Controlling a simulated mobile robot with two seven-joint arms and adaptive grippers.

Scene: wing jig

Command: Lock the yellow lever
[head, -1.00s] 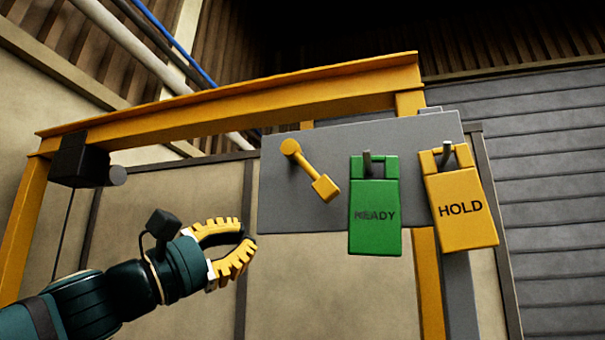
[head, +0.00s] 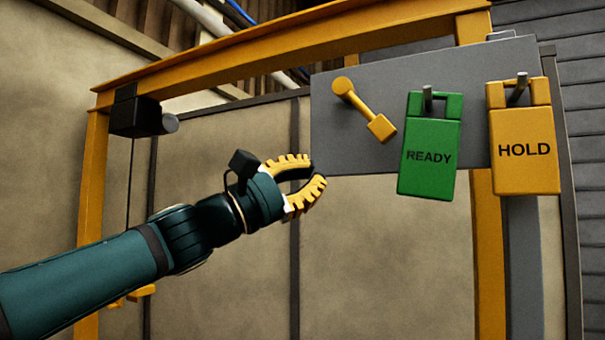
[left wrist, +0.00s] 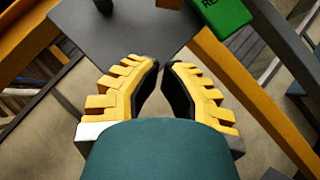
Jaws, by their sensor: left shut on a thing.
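The yellow lever (head: 362,108) is mounted on a grey panel (head: 335,145). Its round pivot is at the upper left and its block-shaped handle slants down to the right. My left gripper (head: 318,178) is below and left of the lever, apart from it, near the panel's lower left corner. Its yellow ribbed fingers curve together, and in the left wrist view the fingertips (left wrist: 162,65) nearly meet. A yellow piece at the top edge of that view may be the lever's handle. My right gripper is not in view.
A green READY tag (head: 430,150) and a yellow HOLD tag (head: 525,150) hang on pegs right of the lever. A yellow frame (head: 280,52) surrounds the panel, with a black box (head: 136,117) at left. Space below the panel is clear.

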